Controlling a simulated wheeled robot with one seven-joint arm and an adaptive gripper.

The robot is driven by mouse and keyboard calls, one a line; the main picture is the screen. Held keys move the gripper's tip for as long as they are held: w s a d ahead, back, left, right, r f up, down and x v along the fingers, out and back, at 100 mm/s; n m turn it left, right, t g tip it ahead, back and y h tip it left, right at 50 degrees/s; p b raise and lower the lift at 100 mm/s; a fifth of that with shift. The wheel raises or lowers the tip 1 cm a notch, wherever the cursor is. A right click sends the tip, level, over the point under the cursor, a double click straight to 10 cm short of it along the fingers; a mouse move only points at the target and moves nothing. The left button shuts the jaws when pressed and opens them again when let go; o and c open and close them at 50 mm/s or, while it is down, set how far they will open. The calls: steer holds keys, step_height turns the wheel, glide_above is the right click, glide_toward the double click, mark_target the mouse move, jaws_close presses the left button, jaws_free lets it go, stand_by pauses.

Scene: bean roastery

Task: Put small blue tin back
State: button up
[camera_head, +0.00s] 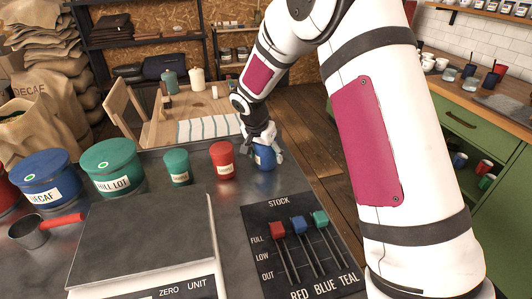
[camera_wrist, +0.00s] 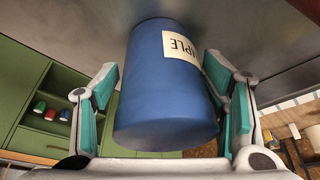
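The small blue tin (camera_head: 264,157) stands on the dark worktop, to the right of the small red tin (camera_head: 222,160) and the small teal tin (camera_head: 177,167). My gripper (camera_head: 262,143) is around the blue tin from above and behind. In the wrist view its fingers (camera_wrist: 163,100) are spread on both sides of the tin. A gap shows at the left finger; the right finger is very close, and contact there is unclear.
A stock panel (camera_head: 268,237) with red, blue and teal sliders lies in front of the tin. A scale (camera_head: 145,240), a red-handled scoop (camera_head: 35,232) and large blue (camera_head: 50,180) and teal (camera_head: 112,167) canisters occupy the left. The worktop's right edge is near the tin.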

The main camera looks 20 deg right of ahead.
steer(key=shift+r, duration=0.1)
steer(key=shift+r, duration=0.2)
steer(key=v, duration=1.2)
steer(key=s+d+r+n, duration=0.1)
steer(key=s+r, duration=0.2)
steer(key=s, duration=0.4)
steer(key=s+d+r+n+y, duration=0.1)
steer(key=s+d+r+n, duration=0.1)
steer(key=s+r, duration=0.3)
steer(key=s+d+r+n, duration=0.1)
steer(key=s+r, duration=0.1)
steer(key=s, duration=0.6)
steer(key=s+f+n+y, duration=0.2)
steer(key=s+n, duration=0.3)
steer(key=s, duration=1.3)
steer(key=shift+s+a, duration=0.15)
steer(key=shift+a, duration=0.1)
